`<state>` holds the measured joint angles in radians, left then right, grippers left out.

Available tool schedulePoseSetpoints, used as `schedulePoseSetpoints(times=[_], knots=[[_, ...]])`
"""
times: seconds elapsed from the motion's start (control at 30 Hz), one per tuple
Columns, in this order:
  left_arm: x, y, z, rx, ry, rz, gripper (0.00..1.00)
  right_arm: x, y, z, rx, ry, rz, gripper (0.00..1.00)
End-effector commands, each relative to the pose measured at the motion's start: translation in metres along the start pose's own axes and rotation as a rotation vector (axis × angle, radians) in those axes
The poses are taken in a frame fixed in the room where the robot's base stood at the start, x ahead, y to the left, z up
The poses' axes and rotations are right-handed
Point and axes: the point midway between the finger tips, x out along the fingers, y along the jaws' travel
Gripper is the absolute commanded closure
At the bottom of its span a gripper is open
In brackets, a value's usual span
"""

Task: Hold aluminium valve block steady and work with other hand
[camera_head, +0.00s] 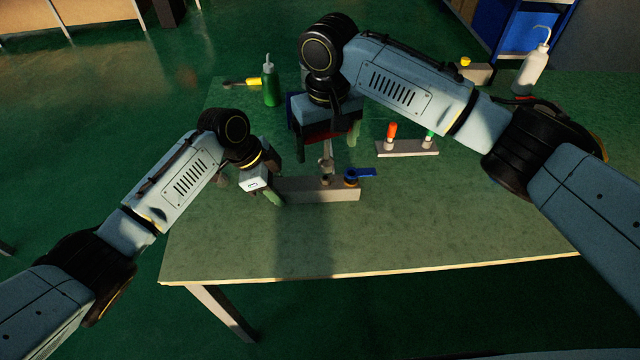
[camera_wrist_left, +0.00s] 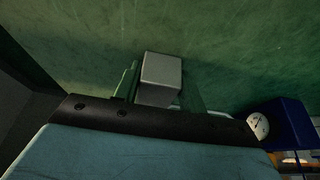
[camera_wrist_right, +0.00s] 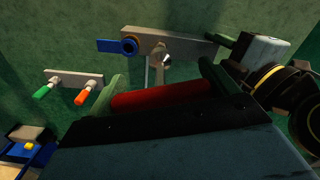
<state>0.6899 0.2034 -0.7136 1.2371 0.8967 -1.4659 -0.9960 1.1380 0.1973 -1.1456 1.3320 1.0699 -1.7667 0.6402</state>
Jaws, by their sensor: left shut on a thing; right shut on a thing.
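The aluminium valve block (camera_head: 335,190) is a pale grey bar lying across the middle of the table. A blue lever (camera_head: 360,173) sits on its right part. My left gripper (camera_head: 268,193) is shut on the block's left end; in the left wrist view the grey block end (camera_wrist_left: 160,75) is between the green fingers. My right gripper (camera_head: 327,142) is above the block, shut on a red bar handle (camera_wrist_right: 160,94). A metal shaft (camera_head: 326,160) stands below it, over the block. Whether its lower end is seated in the block is unclear.
A grey rack (camera_head: 407,149) with orange and green handles stands right of the block. A green bottle (camera_head: 270,84) and yellow-handled tool (camera_head: 252,82) are behind left. A white wash bottle (camera_head: 533,70) stands at the far right. The table front is clear.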

Motion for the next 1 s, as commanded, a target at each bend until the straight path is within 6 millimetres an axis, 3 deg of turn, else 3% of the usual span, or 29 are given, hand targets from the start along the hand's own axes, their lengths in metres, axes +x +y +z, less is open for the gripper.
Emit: schedulePoseSetpoints(times=[0.07, 0.1, 0.2, 1.0], knots=[[0.004, 0.003, 0.003, -0.003, -0.007, 0.008, 0.88, 0.0, 0.0, 0.0, 0.0, 0.001, 0.0, 0.45], [0.004, 0.003, 0.003, -0.003, -0.007, 0.008, 0.58, 0.0, 0.0, 0.0, 0.0, 0.001, 0.0, 0.45], [0.003, 0.002, 0.003, -0.003, -0.005, 0.007, 0.48, 0.0, 0.0, 0.0, 0.0, 0.001, 0.0, 0.45], [-0.014, 0.0, -0.005, 0.0, -0.001, 0.0, 0.48, 0.0, 0.0, 0.0, 0.0, 0.001, 0.0, 0.45]])
